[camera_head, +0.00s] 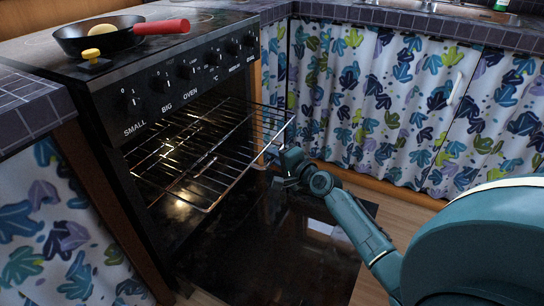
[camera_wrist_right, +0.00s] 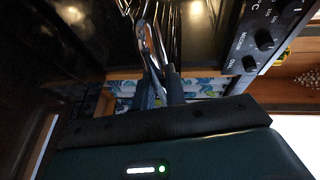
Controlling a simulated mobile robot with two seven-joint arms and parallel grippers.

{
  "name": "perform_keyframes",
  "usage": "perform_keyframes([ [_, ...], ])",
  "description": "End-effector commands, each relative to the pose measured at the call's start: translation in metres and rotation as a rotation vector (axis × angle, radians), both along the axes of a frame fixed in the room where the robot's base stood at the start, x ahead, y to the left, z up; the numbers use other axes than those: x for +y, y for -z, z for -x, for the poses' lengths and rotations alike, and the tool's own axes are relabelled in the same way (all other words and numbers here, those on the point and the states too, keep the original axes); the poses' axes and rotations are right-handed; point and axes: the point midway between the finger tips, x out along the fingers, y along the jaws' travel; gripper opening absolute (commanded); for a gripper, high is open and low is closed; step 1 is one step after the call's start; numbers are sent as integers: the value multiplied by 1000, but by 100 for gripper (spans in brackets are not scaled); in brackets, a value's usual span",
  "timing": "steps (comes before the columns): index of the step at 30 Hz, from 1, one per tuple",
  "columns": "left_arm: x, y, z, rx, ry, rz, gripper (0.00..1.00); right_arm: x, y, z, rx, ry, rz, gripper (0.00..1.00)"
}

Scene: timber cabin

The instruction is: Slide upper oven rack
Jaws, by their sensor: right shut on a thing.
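The upper oven rack (camera_head: 222,150) is a wire shelf that sticks partly out of the open oven (camera_head: 185,75), above the lowered door. My right gripper (camera_head: 273,156) is at the rack's front edge, near its right corner, and is shut on the rack. The right wrist view shows the fingers (camera_wrist_right: 162,84) closed around a wire loop of the rack (camera_wrist_right: 152,42). The rack's rear part is inside the dark oven. My left gripper is not in view.
The dark oven door (camera_head: 290,250) lies open low below the rack. A frying pan (camera_head: 100,38) with a red handle stands on the stove top. Leaf-patterned curtains (camera_head: 375,100) hang under the counter to the right. A patch of wooden floor shows beside the door.

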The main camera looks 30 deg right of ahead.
Motion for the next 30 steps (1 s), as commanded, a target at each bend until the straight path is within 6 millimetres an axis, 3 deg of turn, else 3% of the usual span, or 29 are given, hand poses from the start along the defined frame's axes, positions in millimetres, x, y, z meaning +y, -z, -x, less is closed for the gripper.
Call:
perform_keyframes([
  [6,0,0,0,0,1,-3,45,-4,3,3,6,4,3,0],
  [7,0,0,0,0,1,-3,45,-4,3,3,6,4,3,15],
  [14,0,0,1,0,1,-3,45,-2,2,2,6,2,2,34],
  [23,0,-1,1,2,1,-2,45,-2,1,4,5,2,2,34],
  [30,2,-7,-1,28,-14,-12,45,-7,-6,37,7,2,5,34],
])
